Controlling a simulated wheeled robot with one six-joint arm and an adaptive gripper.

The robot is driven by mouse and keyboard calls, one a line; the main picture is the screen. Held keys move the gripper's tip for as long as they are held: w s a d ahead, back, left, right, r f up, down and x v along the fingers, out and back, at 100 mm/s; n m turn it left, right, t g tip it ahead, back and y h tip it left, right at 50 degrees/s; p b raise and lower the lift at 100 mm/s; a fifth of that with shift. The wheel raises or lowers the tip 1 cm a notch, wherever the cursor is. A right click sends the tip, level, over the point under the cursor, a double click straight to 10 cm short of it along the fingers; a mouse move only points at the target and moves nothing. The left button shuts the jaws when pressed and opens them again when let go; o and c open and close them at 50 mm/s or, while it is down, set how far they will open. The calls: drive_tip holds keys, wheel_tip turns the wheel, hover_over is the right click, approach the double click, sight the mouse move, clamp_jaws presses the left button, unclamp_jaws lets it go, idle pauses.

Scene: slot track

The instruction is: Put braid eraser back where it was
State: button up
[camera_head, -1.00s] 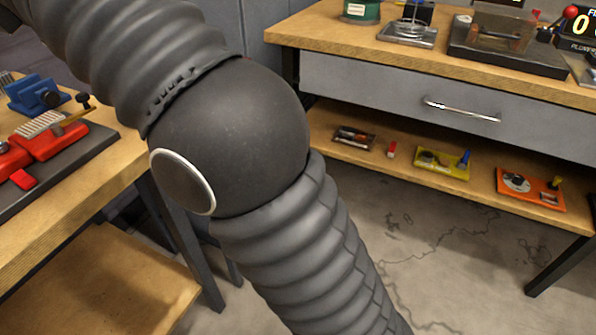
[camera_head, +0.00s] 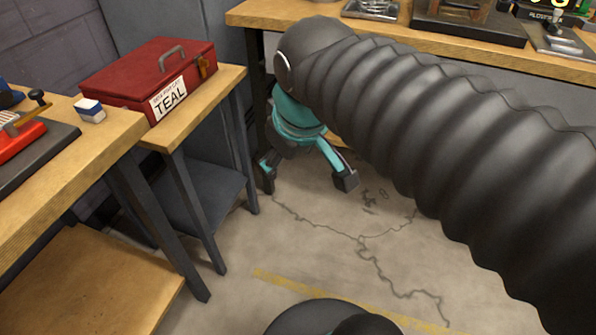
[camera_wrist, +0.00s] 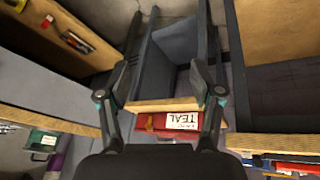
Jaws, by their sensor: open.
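A small blue-and-white eraser (camera_head: 89,110) sits on the left bench near its right end, in the head view. A small red-and-white block (camera_wrist: 47,20) lies on the low shelf at the upper left of the wrist view; it may be another eraser. I cannot tell which is the braid eraser. My gripper (camera_head: 306,174) hangs over the floor between the benches, fingers spread and pointing down. In the wrist view my gripper (camera_wrist: 160,95) has nothing between its fingers. It is apart from both blocks. My arm hides the low shelf in the head view.
A red toolbox (camera_head: 150,78) labelled TEAL stands on a small wooden stand right of the left bench. A red vise-like device (camera_head: 20,135) is at the far left. The back bench (camera_head: 400,32) holds several devices. The floor below my gripper is clear.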

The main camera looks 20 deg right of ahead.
drive_tip(key=s+d+f+m, duration=0.2)
drive_tip(key=s+f+m, duration=0.2)
drive_tip(key=f, duration=0.2)
drive_tip(key=shift+t, duration=0.3)
drive_tip(key=shift+s, duration=0.1)
drive_tip(key=shift+c, duration=0.3)
